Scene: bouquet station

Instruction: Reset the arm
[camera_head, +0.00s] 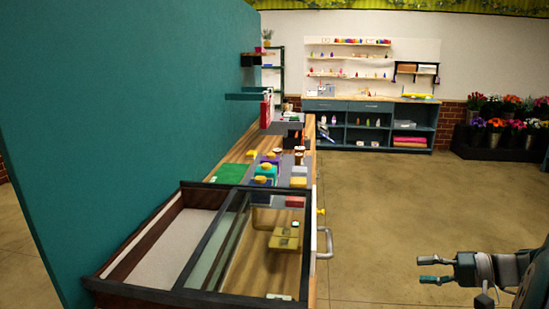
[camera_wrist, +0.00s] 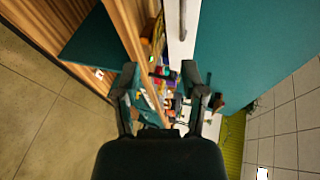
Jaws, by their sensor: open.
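My gripper (camera_head: 432,270) is at the lower right of the head view, out over the bare floor and apart from the counter. Its two fingers are spread with nothing between them. In the wrist view my gripper (camera_wrist: 165,78) also shows open and empty, with the dark palm at the bottom centre. The arm behind it runs off the right edge of the head view.
A wooden counter (camera_head: 234,153) with a glass-topped case (camera_head: 240,252) stands left of my gripper, against a teal wall (camera_head: 120,120). A metal handle (camera_head: 326,243) juts from its side. Shelves (camera_head: 362,124) and flower buckets (camera_head: 495,138) stand far back. The floor between is clear.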

